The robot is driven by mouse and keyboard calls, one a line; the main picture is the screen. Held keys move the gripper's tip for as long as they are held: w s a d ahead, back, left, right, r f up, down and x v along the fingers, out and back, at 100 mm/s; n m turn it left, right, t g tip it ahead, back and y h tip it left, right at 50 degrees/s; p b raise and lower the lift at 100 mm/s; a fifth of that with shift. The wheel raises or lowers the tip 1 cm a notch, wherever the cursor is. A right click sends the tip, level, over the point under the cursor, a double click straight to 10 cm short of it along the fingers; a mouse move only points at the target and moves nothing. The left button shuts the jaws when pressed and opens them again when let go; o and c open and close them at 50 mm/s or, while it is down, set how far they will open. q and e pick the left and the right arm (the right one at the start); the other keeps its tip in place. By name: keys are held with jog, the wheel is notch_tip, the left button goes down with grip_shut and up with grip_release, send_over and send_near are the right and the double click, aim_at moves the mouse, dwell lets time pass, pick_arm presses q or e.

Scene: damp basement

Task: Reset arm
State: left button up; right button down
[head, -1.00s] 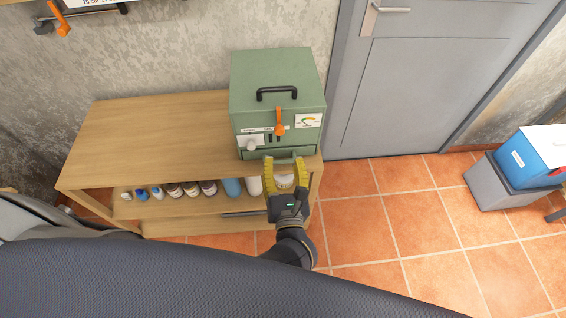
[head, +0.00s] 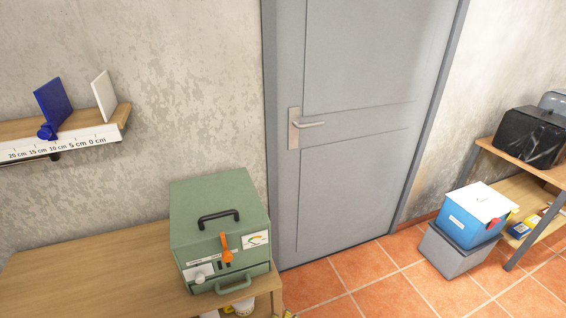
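The green metal box (head: 218,205) stands on the right end of the wooden shelf unit at the lower left. A small yellow bit at the bottom edge, right of the shelf, looks like a fingertip of my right gripper (head: 288,314). The rest of that gripper is out of frame, so its opening cannot be seen. My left gripper is not in view.
The wooden top (head: 90,275) left of the box is bare. A wall shelf (head: 72,127) with a centimetre scale holds a blue and a white panel. A grey door (head: 350,140) is behind. A blue box (head: 468,218) sits on a grey bin (head: 455,252) at right. Tiled floor between is clear.

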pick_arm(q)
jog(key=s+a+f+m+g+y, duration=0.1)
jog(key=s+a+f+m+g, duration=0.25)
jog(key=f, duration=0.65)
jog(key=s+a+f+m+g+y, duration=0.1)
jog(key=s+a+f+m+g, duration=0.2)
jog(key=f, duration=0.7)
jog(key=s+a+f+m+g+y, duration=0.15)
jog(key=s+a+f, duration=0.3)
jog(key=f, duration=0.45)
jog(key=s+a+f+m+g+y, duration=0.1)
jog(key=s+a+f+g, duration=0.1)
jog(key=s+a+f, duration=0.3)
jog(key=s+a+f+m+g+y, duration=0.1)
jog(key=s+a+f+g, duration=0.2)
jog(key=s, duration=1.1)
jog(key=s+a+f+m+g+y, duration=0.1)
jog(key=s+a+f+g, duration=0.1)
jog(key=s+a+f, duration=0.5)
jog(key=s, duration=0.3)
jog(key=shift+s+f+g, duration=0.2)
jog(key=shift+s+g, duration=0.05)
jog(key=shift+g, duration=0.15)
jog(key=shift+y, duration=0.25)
